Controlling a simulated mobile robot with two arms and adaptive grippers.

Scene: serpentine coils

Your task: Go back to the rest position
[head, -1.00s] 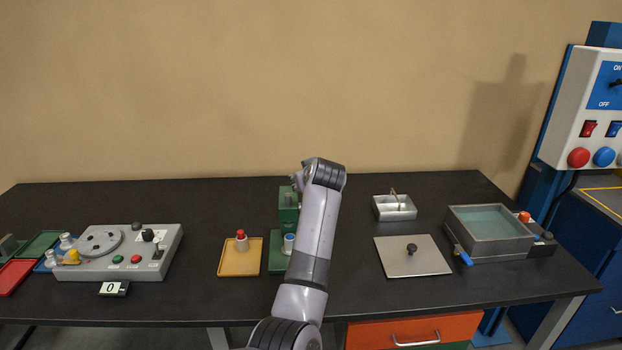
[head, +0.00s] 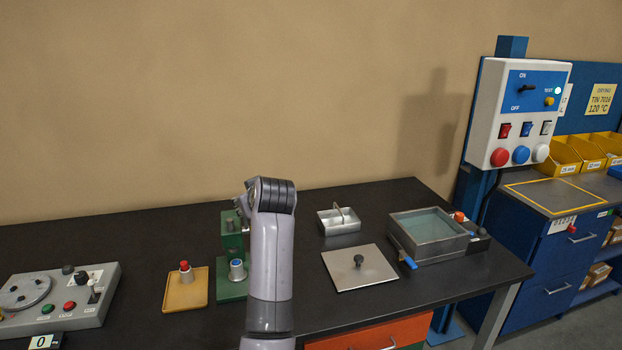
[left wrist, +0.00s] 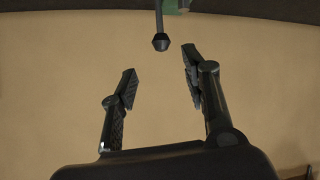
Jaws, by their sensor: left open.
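One of my arms rises from the bottom middle of the head view, in front of the green press (head: 232,235). Its gripper is hidden there. In the left wrist view my left gripper (left wrist: 158,66) is open, with nothing between its fingers. A black knob (left wrist: 160,42) on a thin rod below a green part (left wrist: 177,5) shows just beyond the fingertips, apart from them. My right gripper is not in view.
The dark bench holds a grey control unit (head: 65,298), a yellow tray (head: 186,290) with a red-capped piece, a small metal box (head: 338,221), a flat plate with a knob (head: 360,268) and a water bath (head: 428,232). A switch box (head: 520,113) stands right.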

